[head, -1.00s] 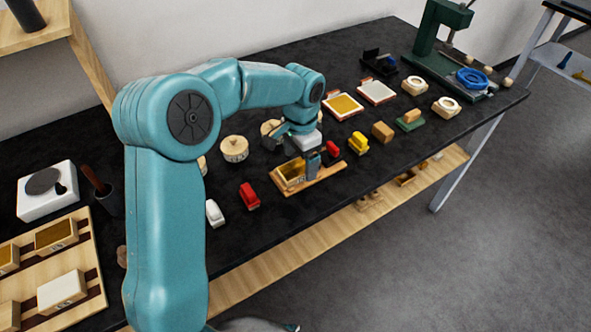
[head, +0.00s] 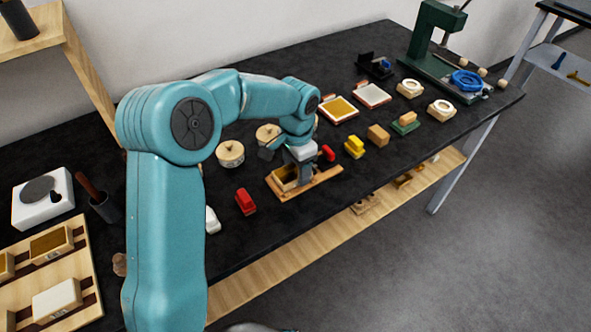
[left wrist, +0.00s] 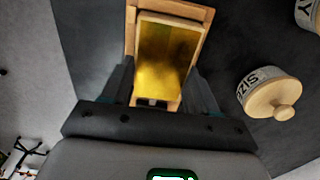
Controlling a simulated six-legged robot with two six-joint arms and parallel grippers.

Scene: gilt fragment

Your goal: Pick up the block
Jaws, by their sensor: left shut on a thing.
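A wooden block with a shiny gold top (head: 284,177) is at the left part of a shallow wooden tray (head: 325,177) near the table's front edge. My left gripper (head: 303,174) comes down over the block's right side in the head view and is shut on it. In the left wrist view the block's gold face (left wrist: 165,55) lies between my two fingers, with its wooden rim around it. The hand hides part of the block; I cannot tell whether it is clear of the tray. My right gripper is not in view.
A red block (head: 246,201) and a white one (head: 212,220) stand left of the tray. A small red block (head: 328,153) and a yellow one (head: 355,147) stand close on the right. Round lidded pots (head: 230,153) are behind. The table's front edge is close.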

